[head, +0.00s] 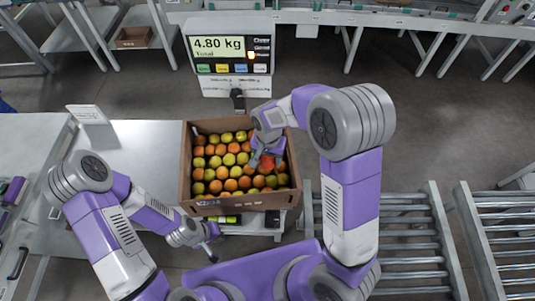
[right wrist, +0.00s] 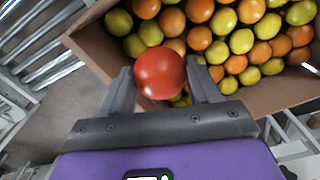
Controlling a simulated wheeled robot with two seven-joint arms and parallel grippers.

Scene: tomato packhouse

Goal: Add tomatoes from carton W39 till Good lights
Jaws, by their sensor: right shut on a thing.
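A brown carton (head: 187,165) full of yellow, green and orange tomatoes stands in the middle of the head view; its printed marking is too blurred to read surely. My right gripper (head: 262,158) is at the carton's right side. In the right wrist view its fingers (right wrist: 160,85) are shut on a red tomato (right wrist: 160,72), held at the carton's edge over the other fruit. The scale display (head: 229,47) reads 4.80 kg Total, with a yellow light (head: 251,55) lit beside the lowest label, below Good. My left gripper (head: 209,248) is empty near the carton's front left; its jaw opening is unclear.
A pale worktop (head: 140,150) lies left of the carton, with a small white sign (head: 87,114) on it. Roller conveyors (head: 405,235) stand at the right. A second brown carton (head: 133,37) is at the far left. Bare floor lies behind the right arm.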

